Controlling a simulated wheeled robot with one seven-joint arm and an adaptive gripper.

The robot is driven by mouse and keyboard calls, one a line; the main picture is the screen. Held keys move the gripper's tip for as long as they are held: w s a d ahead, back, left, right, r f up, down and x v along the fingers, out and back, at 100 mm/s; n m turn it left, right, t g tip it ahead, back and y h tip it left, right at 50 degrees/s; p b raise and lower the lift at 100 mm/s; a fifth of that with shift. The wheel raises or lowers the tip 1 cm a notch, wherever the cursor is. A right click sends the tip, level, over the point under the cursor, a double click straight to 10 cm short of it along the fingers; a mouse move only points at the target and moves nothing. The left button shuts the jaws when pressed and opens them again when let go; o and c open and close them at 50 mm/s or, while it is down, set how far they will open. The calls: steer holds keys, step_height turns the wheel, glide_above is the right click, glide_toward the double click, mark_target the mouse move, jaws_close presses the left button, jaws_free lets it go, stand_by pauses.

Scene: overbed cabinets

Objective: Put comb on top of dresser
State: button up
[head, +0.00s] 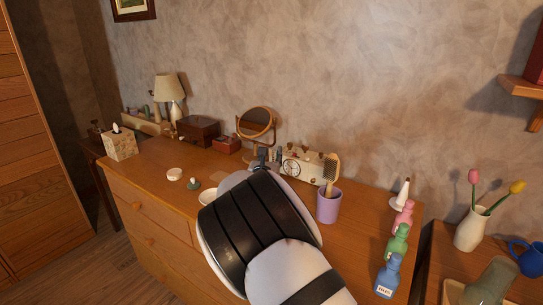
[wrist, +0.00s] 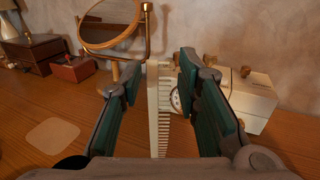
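A cream comb (wrist: 153,105) shows in the wrist view between the two fingers of my gripper (wrist: 159,72). Its teeth face right and it runs down the picture. The fingers close on it near their tips. The wooden dresser (head: 150,197) fills the middle of the head view, and its top lies below the gripper. I cannot tell whether the comb's lower end touches the top. In the head view my arm hides most of the gripper (head: 264,160) and the comb.
A round mirror (head: 256,123), a cream clock radio (head: 309,165) and a red box (head: 226,145) stand behind the gripper. A purple cup (head: 329,208) with a brush is to the right. Several bottles, including a blue one (head: 388,275), line the right end. The front left top has bare room.

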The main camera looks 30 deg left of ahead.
steer(key=shift+r, duration=0.1)
steer(key=shift+r, duration=0.2)
steer(key=p+v, duration=0.1)
steer(key=v, duration=1.1)
stand_by(0.3)
